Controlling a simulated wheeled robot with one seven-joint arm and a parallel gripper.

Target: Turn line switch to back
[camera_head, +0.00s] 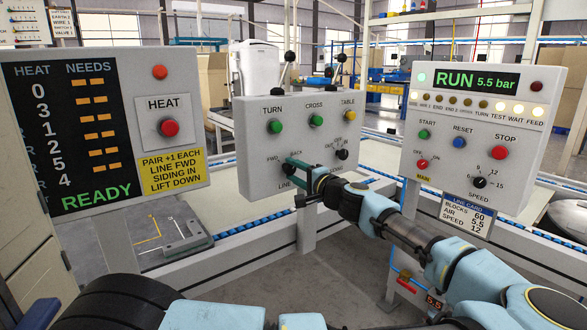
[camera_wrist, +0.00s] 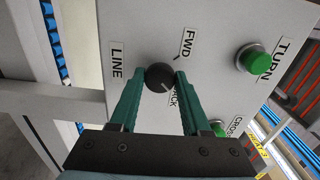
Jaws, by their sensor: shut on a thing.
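The line switch is a round black knob (camera_wrist: 159,76) on the grey middle panel (camera_head: 255,110), with LINE, FWD and BACK labels around it. In the wrist view a small light mark on the knob faces the lower right, toward the partly covered BACK label. My gripper (camera_wrist: 157,84) has its two green fingers on either side of the knob, closed on it at their tips.
Green TURN (camera_head: 275,127) and CROSS (camera_head: 317,120) buttons and another black knob (camera_head: 341,155) sit close by on the same panel. A HEAT panel (camera_head: 168,120) stands at left, a RUN panel (camera_head: 470,130) at right. Blue-edged conveyor rails (camera_head: 250,227) run below.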

